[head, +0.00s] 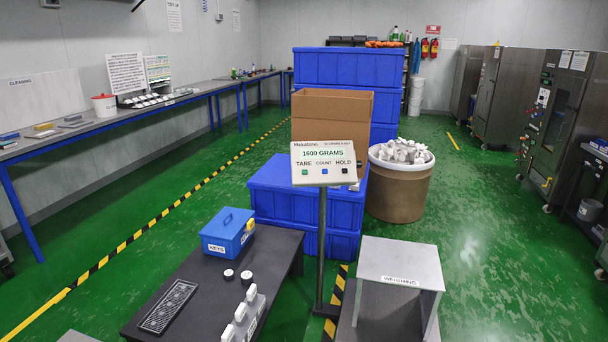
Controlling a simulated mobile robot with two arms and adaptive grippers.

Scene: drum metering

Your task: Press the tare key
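The scale's display panel (323,162) stands on a thin grey post (321,250) in the middle of the head view. Its screen (323,153) reads 1600 GRAMS. Under the word TARE at the panel's left is a small green key (305,172). A blue key (325,171) sits under COUNT and a black key (345,171) under HOLD. Nothing touches the panel or covers the keys. Neither of my grippers shows in this view.
A grey stand labelled WEIGHING (400,262) is right of the post, its top bare. A dark table (185,275) at left holds a blue KEYS box (228,232). Behind are blue crates (310,205), a cardboard box (332,115) and a drum of white parts (398,195).

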